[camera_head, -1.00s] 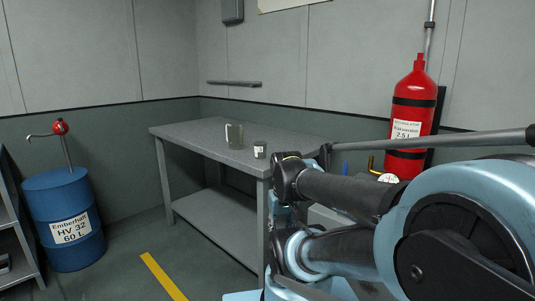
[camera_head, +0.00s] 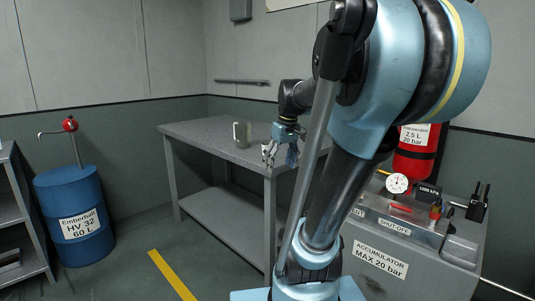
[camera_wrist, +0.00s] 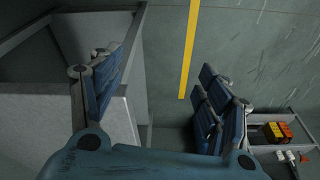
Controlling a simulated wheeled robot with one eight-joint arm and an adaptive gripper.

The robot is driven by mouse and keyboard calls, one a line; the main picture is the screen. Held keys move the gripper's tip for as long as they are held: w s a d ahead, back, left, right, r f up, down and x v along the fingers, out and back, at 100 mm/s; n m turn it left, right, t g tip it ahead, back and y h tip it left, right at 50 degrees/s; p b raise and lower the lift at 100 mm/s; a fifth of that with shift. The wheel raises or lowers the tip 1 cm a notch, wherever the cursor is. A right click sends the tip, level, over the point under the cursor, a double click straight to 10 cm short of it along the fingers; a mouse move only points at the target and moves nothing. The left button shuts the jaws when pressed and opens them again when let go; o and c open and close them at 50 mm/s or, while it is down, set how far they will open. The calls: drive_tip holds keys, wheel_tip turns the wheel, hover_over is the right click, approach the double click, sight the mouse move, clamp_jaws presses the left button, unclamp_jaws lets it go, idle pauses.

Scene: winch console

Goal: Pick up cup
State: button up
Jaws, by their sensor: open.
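The cup (camera_head: 241,134), grey-beige with a handle on its left side, stands upright on the grey workbench (camera_head: 205,129) in the head view. My gripper (camera_head: 269,155) is at the bench's front right edge, to the right of the cup and apart from it. In the wrist view my gripper (camera_wrist: 160,80) has its blue fingers spread wide with nothing between them. The cup does not show in the wrist view.
A blue drum (camera_head: 75,218) stands at the left. The wrist view shows floor, a yellow stripe (camera_wrist: 190,45) and a shelf (camera_wrist: 285,147) with orange-red items.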

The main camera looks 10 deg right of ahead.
drive_tip(key=w+d+r+n+y, duration=0.15)
drive_tip(key=w+r, duration=0.25)
drive_tip(key=w, duration=0.5)
drive_tip(key=w+d+r+n, duration=0.1)
drive_tip(key=w+r+n, duration=0.25)
drive_tip(key=w, duration=0.45)
drive_tip(key=w+d+r+n, duration=0.1)
drive_tip(key=w+d+r, duration=0.1)
drive_tip(key=w+r, duration=0.5)
drive_tip(key=x, duration=0.9)
drive_tip(key=w+x, duration=0.1)
drive_tip(key=x, duration=0.4)
drive_tip(key=shift+r, duration=0.1)
drive_tip(key=shift+x, duration=2.65)
drive_tip(key=shift+w+d, duration=0.15)
drive_tip(key=shift+d, duration=0.05)
drive_tip(key=c, duration=1)
